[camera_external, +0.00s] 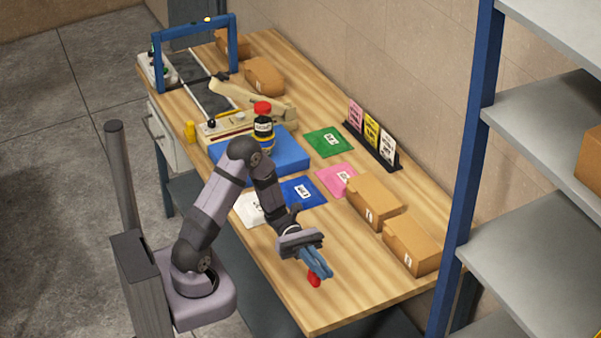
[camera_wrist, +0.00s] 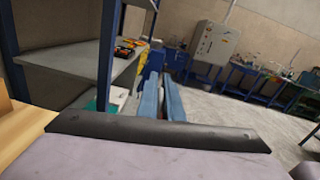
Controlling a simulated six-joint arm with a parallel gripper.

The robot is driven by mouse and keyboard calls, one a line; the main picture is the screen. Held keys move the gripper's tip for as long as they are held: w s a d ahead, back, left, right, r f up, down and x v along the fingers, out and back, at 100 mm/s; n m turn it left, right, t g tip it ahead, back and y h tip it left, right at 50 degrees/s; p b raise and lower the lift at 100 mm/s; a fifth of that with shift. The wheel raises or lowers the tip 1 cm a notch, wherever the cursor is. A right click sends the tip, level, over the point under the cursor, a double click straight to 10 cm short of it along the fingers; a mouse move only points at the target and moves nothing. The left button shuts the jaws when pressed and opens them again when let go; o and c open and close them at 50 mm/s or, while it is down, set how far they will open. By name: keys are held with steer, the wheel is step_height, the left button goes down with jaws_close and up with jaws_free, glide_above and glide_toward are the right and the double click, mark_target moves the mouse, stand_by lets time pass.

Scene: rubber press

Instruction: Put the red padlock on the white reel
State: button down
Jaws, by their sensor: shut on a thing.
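My gripper (camera_external: 319,264) has blue fingers and is over the near right part of the wooden bench (camera_external: 320,308). A small red thing (camera_external: 314,281), which looks like the red padlock, shows at the fingertips, and the gripper is shut on it. In the wrist view the fingers (camera_wrist: 162,98) stand close together, with a narrow gap, and the padlock cannot be made out there. I cannot make out a white reel in either view. A flat white square (camera_external: 248,209) lies on the bench, partly behind my arm.
Blue (camera_external: 303,192), pink (camera_external: 335,179) and green (camera_external: 326,142) squares lie flat nearby. Cardboard boxes (camera_external: 412,246) line the wall side. Grey shelving (camera_external: 540,130) stands at the right.

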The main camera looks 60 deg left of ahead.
steer(key=shift+r, duration=0.55)
